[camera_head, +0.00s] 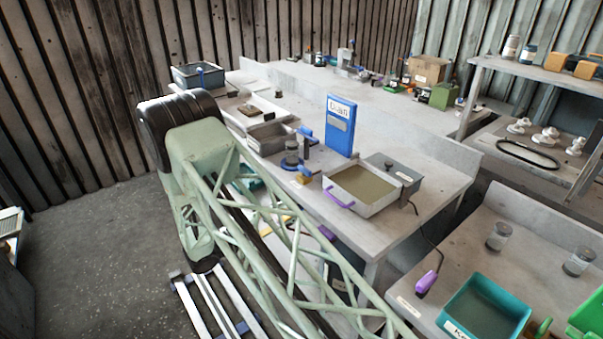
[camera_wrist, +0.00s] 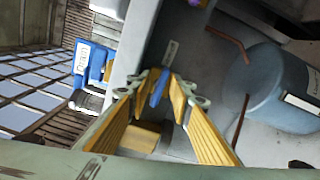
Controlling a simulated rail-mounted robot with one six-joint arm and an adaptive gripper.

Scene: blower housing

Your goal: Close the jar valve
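The jar appears in the wrist view as a blue-grey cylinder (camera_wrist: 282,88) with a white label, lying to the right of my gripper (camera_wrist: 165,88). A small blue handle (camera_wrist: 157,90), seemingly the valve lever, shows between the yellow-padded fingertips. The fingers stand a little apart around it. I cannot tell whether they press on it. In the head view a small glass jar (camera_head: 291,151) stands on a blue base near the bench's front edge. My gripper cannot be clearly made out in that view, where my green truss arm covers part of the scene.
A tray with a purple handle (camera_head: 364,188) is to the right, and a metal tray (camera_head: 268,137) to the left. Copper-coloured rods (camera_wrist: 240,122) run beside the cylinder.

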